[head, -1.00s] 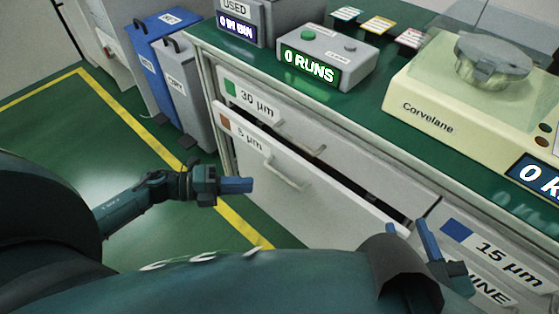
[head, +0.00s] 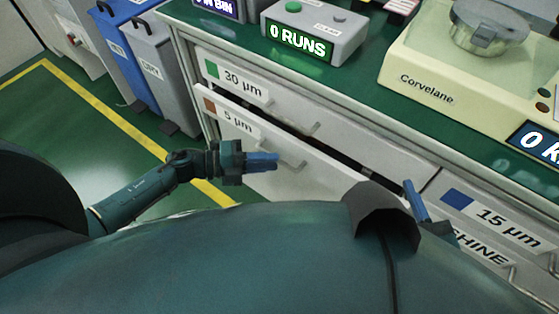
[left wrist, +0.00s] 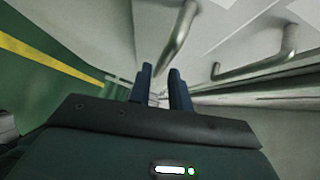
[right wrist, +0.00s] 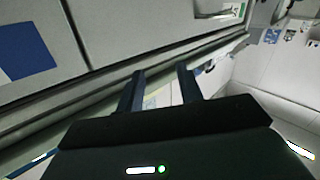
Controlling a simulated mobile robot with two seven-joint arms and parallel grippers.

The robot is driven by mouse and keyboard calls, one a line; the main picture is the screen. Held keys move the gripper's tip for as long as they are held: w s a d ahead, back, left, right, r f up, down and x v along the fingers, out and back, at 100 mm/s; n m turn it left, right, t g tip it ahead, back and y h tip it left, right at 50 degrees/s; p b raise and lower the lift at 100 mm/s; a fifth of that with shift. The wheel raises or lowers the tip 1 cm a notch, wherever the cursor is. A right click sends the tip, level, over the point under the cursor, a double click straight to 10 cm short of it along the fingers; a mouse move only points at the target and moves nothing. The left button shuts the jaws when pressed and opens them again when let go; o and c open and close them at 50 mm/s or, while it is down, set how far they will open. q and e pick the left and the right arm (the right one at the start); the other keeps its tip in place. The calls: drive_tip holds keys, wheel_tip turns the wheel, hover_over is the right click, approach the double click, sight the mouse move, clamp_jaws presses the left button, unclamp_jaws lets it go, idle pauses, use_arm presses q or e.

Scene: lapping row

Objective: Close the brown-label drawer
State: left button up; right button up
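The brown-label drawer (head: 310,182), marked 5 µm with a brown square, stands partly open below the green-label 30 µm drawer (head: 300,115). A dark gap shows behind its top edge. My left gripper (head: 277,162) is in front of this drawer's face, by its bar handle (head: 290,150) in the head view; I cannot tell whether they touch. In the left wrist view its fingers (left wrist: 160,84) are apart with nothing held, and metal handles show beyond them. My right gripper (head: 418,205) is at the cabinet's right part, partly hidden by my body. Its fingers (right wrist: 160,80) are apart and empty.
The blue-label 15 µm drawer (head: 490,215) is to the right. On the green counter are a 0 RUNS box (head: 312,35) and a cream Corvelane machine (head: 430,70). Blue (head: 125,50) and grey (head: 160,65) bins stand left of the cabinet. Green floor lies open at left.

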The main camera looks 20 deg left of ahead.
use_arm(q)
drive_tip(key=shift+x, duration=1.65)
clamp_jaws()
drive_tip(key=shift+w, duration=0.1)
